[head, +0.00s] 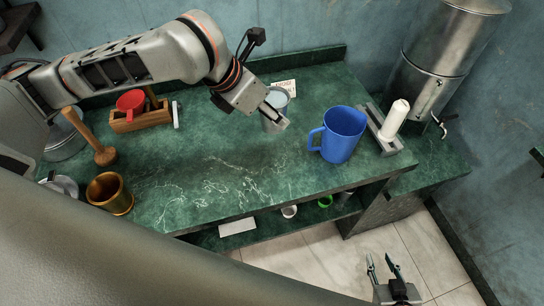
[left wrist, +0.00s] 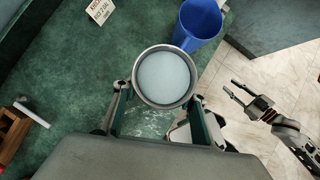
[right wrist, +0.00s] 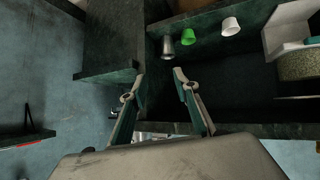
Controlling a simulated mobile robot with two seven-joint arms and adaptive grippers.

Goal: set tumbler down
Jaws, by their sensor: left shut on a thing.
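A metal tumbler (head: 270,124) is at the back middle of the green marble counter (head: 240,180). In the left wrist view the tumbler (left wrist: 141,88) is seen from above, upright, with a pale bluish-white filling. My left gripper (head: 276,117) is shut on it, one finger on each side (left wrist: 160,100). The arm and fingers hide part of the tumbler in the head view. I cannot tell whether its base touches the counter. My right gripper (head: 384,268) is open and empty, low in front of the counter; it also shows in the right wrist view (right wrist: 156,85).
A blue jug (head: 341,135) stands right of the tumbler; a white cylinder in a grey holder (head: 391,146) is beyond it. A metal urn with a tap (head: 430,75) is at right. A wooden caddy (head: 140,121) and brass pot (head: 110,195) are left. The front middle counter is clear.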

